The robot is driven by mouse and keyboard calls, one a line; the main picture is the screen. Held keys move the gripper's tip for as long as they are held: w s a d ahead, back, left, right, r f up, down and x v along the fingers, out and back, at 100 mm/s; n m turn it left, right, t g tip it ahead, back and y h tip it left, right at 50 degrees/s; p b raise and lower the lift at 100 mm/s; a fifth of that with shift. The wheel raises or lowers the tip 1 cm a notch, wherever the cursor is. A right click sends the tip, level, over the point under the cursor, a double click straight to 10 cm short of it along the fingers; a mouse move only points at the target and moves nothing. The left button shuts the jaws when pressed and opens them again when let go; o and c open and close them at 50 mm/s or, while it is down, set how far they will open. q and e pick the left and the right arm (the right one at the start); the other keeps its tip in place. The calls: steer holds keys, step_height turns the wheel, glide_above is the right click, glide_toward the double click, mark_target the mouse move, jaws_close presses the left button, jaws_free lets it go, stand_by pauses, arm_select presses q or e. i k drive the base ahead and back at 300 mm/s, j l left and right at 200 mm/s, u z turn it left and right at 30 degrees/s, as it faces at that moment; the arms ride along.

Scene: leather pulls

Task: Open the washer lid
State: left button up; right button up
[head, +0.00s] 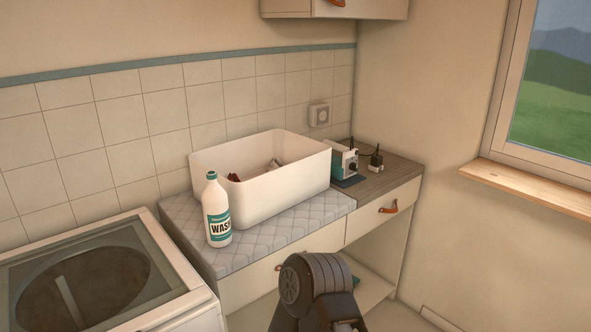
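The washer (205,318) stands at the lower left of the head view, cut off by the left and bottom edges. Its lid (140,240) lies flat on top and looks shut. The lid has a pale frame around a dark glass pane, and the round drum (85,285) shows through the glass. A dark grey part of one of my arms rises at the bottom middle, in front of the counter and to the right of the washer. Neither gripper shows in this view.
A white wash bottle (217,225) stands on the quilted counter mat (265,248), right of the washer. Behind it is a white bin (280,185) with things inside. A small device (345,163) sits farther right. A wall cabinet (380,8) hangs above.

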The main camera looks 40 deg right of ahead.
mark_target(198, 294)
steer(key=i+l, duration=0.15)
steer(key=l, duration=0.3)
steer(key=i+l+z, duration=0.15)
steer(key=l, duration=0.3)
steer(key=i+l, duration=0.2)
steer(key=l, duration=0.2)
steer(key=i+l+z, duration=0.15)
steer(key=l, duration=0.25)
steer(key=i+l, duration=0.25)
steer(key=l, duration=0.15)
